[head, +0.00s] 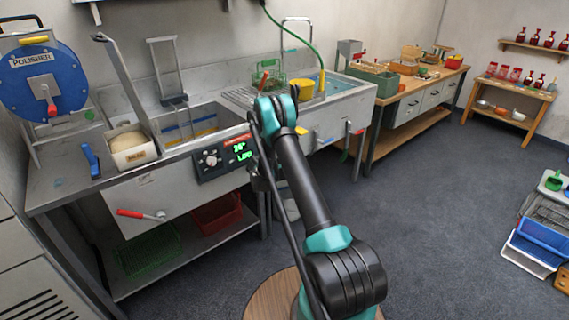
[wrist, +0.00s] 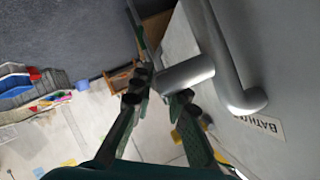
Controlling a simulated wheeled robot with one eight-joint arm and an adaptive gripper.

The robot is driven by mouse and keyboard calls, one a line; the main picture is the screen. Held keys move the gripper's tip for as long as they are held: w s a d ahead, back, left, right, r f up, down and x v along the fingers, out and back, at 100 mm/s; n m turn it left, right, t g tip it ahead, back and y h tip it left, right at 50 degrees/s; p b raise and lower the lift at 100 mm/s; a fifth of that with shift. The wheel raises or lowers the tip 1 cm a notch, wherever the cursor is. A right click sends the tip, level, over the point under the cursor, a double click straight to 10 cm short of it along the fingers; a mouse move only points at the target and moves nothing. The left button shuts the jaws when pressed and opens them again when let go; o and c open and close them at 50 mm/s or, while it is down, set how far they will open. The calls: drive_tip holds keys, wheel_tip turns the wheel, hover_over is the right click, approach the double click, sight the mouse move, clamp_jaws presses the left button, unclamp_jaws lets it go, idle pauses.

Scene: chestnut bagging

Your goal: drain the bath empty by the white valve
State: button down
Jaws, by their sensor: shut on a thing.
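In the wrist view my gripper (wrist: 158,97) is shut on the thick pale grey-white handle of the white valve (wrist: 190,74), with its fingers on either side of the handle's end. A curved pale pipe or bar runs beside it. In the head view the bath (head: 345,104) is the steel basin right of the fryer. My arm hides the gripper in the head view.
A yellow pot (head: 301,88) and a green wire basket (head: 270,82) are at the bath. A green hose (head: 318,55) hangs into it.

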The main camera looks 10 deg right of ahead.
idle(0.3)
drive_tip(key=c, duration=1.5)
unclamp_jaws()
drive_tip(key=shift+o, duration=0.2)
drive_tip(key=v, duration=1.2)
drive_tip(key=shift+f, duration=0.2)
drive_tip(key=shift+s+a, duration=0.1)
